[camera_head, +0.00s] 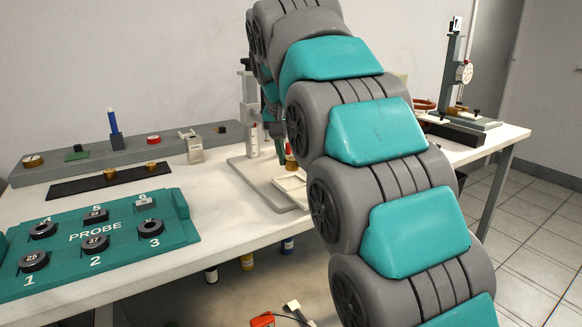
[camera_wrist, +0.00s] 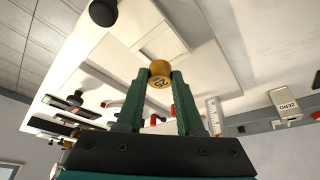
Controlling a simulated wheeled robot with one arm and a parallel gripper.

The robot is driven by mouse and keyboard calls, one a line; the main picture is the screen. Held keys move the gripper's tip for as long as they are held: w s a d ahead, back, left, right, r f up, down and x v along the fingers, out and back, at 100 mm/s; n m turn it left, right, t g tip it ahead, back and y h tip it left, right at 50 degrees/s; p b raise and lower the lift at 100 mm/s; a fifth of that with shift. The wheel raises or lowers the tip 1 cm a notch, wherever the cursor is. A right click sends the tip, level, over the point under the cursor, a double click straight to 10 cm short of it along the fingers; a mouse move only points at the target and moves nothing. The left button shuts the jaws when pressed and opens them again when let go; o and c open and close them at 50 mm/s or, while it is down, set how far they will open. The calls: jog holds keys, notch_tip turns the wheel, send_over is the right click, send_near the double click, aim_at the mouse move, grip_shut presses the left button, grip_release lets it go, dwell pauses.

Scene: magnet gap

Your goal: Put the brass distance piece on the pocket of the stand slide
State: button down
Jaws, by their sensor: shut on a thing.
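My gripper (camera_wrist: 157,80) is shut on the brass distance piece (camera_wrist: 160,72), a short brass cylinder with dark marks on its end. It sits between the two green fingertips in the wrist view. Beyond it is the pale stand slide (camera_wrist: 176,28), with a square outline that looks like its pocket (camera_wrist: 163,42). The piece appears in front of the slide, close to the square; I cannot tell whether they touch. In the head view my arm hides most of the gripper; the pale slide (camera_head: 291,188) shows partly beside it on the stand's base plate (camera_head: 240,163).
A green PROBE tray (camera_head: 95,238) with several numbered dark rings lies at the front left. A black strip (camera_head: 80,187) with brass pieces and a long grey shelf (camera_head: 90,160) lie behind it. A dial gauge stand (camera_head: 455,75) is at the right.

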aim_at(291, 165)
jog(key=shift+f, duration=1.4)
jog(key=shift+f, duration=0.1)
jog(key=c, duration=0.5)
grip_release()
jog(key=shift+c, duration=0.2)
